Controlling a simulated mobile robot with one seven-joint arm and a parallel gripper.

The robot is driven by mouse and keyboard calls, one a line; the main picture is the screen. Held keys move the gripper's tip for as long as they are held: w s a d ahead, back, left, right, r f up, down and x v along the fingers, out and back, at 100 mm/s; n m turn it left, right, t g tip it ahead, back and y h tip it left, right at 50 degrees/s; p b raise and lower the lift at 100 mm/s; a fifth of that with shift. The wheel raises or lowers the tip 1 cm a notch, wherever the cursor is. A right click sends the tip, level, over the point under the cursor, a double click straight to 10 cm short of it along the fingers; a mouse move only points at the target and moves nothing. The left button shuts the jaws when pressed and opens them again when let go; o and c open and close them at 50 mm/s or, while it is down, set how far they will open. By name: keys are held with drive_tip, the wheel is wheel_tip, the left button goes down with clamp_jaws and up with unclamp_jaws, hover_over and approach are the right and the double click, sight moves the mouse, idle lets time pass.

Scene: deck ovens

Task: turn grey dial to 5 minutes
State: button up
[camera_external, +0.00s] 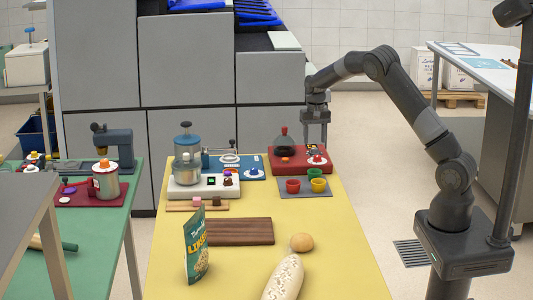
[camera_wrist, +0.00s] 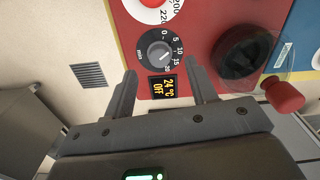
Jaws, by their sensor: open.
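The grey dial (camera_wrist: 158,51) sits on a black round scale with white numbers 0, 5, 10, 15 and 20, on a red panel in the wrist view. Its exact pointer setting is too small to tell. The red appliance (camera_external: 283,166) carrying it stands at the far right of the yellow table in the external view. My gripper (camera_wrist: 162,72) is open, with its two fingers apart on either side of the dial's lower area, holding nothing. In the external view my gripper (camera_external: 315,120) is above the red appliance's right end.
A display (camera_wrist: 163,87) reading 24 °C OFF is beside the dial. A red and white temperature dial (camera_wrist: 152,8) is above it. A dark dome with a red knob (camera_wrist: 284,96) is at right. Coloured cups on a grey tray (camera_external: 290,193) stand in front of the appliance.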

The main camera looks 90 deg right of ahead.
sight(314, 149)
wheel_tip(314, 149, up, 7)
idle(0.3)
drive_tip(key=shift+r, duration=0.1)
idle(0.4)
drive_tip(key=w+a+r+n+t, duration=0.1)
drive_tip(key=a+r+n, duration=0.45)
drive_tip(key=a, duration=0.95)
drive_tip(key=w+a+r+n+t, duration=0.2)
drive_tip(key=a+r, duration=0.6)
drive_tip(key=a, duration=0.7)
drive_tip(key=s+a+f+n+t, duration=0.1)
drive_tip(key=s+a+n, duration=0.3)
drive_tip(key=s+a, duration=0.4)
drive_tip(key=s+a+n+t, duration=0.1)
drive_tip(key=s+a+n, duration=0.3)
drive_tip(key=s+a, duration=0.4)
drive_tip(key=a, duration=0.7)
drive_tip(key=shift+s+a+f+n+t, duration=0.25)
drive_tip(key=shift+a+f+n+t, duration=0.05)
drive_tip(key=shift+a+f+n, duration=0.05)
